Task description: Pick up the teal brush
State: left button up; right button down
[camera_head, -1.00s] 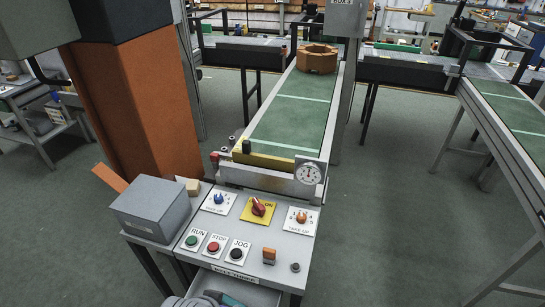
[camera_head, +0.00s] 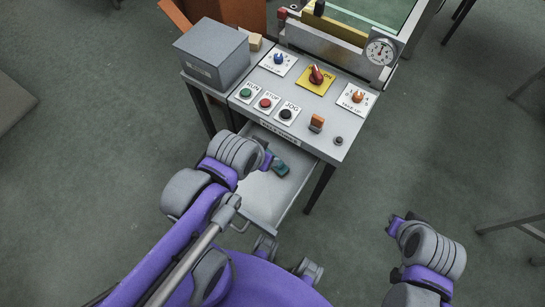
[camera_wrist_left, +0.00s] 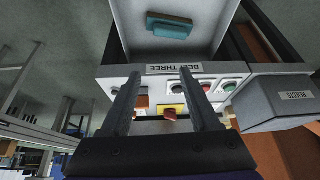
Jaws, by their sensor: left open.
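The teal brush (camera_head: 280,168) lies in the open drawer (camera_head: 262,203) under the control panel. It also shows in the left wrist view (camera_wrist_left: 169,24), as a teal block apart from my fingers. My left gripper (camera_head: 268,150) is over the drawer, close beside the brush, with part of the drawer hidden by my arm. In the left wrist view my left gripper (camera_wrist_left: 160,70) is open, with nothing seen between its fingers. My right gripper (camera_head: 396,224) is to the right of the drawer, over the floor; its jaws are too small to read.
The control panel (camera_head: 252,92) stands above the drawer with push buttons, knobs and an orange switch (camera_head: 317,122). A grey box (camera_head: 212,55) is at its left. A dial gauge (camera_head: 381,50) and conveyor are behind.

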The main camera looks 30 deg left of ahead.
pick_arm(q)
jog(key=shift+o, duration=0.4)
jog(key=m+g+b, duration=0.5)
jog(key=m+b, duration=0.2)
jog(key=m, duration=1.4)
send_over(281, 169)
jog(key=w+a, duration=0.2)
jog(key=a, duration=0.3)
notch_tip(281, 169, down, 11)
jog(key=shift+d+f, duration=0.2)
notch_tip(281, 169, down, 10)
jog(key=shift+s+d+f+b, duration=0.1)
jog(key=shift+f+b, duration=0.05)
jog(key=shift+b, duration=0.65)
grip_shut()
